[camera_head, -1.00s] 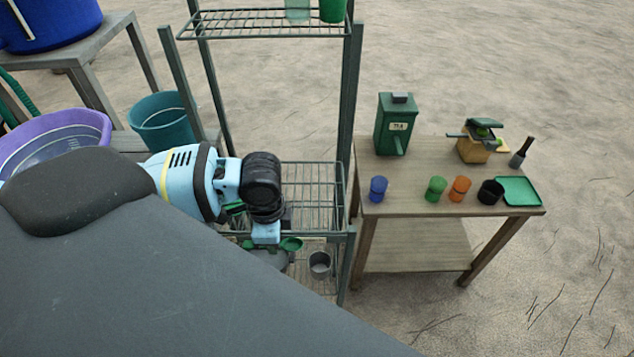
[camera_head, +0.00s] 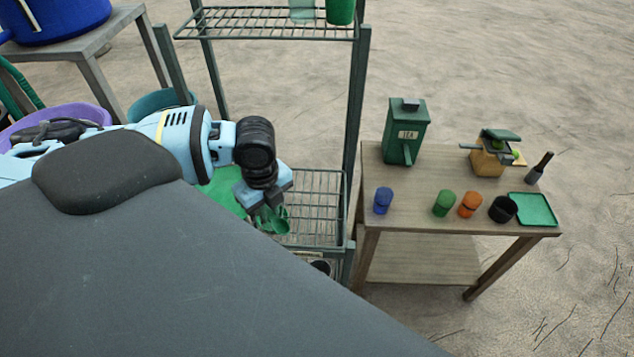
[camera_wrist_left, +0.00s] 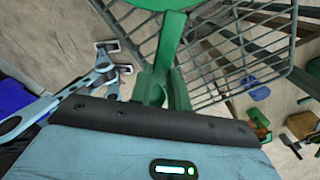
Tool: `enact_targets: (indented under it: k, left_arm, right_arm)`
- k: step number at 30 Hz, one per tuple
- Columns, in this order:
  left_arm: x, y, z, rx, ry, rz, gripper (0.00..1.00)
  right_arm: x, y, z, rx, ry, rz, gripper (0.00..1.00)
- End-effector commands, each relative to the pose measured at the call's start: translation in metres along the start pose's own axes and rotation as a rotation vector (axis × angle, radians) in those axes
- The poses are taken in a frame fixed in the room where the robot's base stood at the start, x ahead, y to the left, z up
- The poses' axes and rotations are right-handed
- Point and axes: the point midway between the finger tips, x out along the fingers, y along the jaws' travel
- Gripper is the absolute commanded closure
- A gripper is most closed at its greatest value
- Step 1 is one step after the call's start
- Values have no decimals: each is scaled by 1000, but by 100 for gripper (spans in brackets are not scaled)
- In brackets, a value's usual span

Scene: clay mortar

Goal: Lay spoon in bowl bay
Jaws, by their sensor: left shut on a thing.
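My left gripper (camera_head: 268,210) is shut on a green thing, which looks like the spoon (camera_wrist_left: 168,45). In the left wrist view its narrow part runs up from the jaws (camera_wrist_left: 163,90) to a broad rounded green part cut off by the top edge. In the head view green shows below the jaws (camera_head: 277,224) and behind the wrist (camera_head: 220,190), partly hidden by my arm. The gripper is over the left side of the wire rack (camera_head: 318,200). I cannot make out a bowl bay. My right gripper is not seen.
A wooden table (camera_head: 440,170) right of the rack bears a green tea box (camera_head: 405,130), blue (camera_head: 383,200), green (camera_head: 444,203), orange (camera_head: 470,204) and black (camera_head: 503,209) cups, and a green tray (camera_head: 533,209). A rack post (camera_head: 355,150) stands between. Sandy ground beyond is open.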

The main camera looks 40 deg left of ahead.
Motion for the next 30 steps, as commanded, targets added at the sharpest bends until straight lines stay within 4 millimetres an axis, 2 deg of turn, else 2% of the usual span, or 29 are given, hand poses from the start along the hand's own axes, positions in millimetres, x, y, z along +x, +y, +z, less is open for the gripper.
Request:
enact_targets:
  k: [6, 15, 20, 30]
  left_arm:
    - [4, -50, -11, 0, 4, -3, 100]
    - [12, -112, -23, 1, 1, 1, 100]
    - [13, -130, -25, -1, 1, 2, 100]
    - [14, -140, -28, 0, 1, 1, 100]
  right_arm:
    - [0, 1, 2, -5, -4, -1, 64]
    - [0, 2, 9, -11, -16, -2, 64]
    - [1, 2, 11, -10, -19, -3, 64]
    - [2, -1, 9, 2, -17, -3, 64]
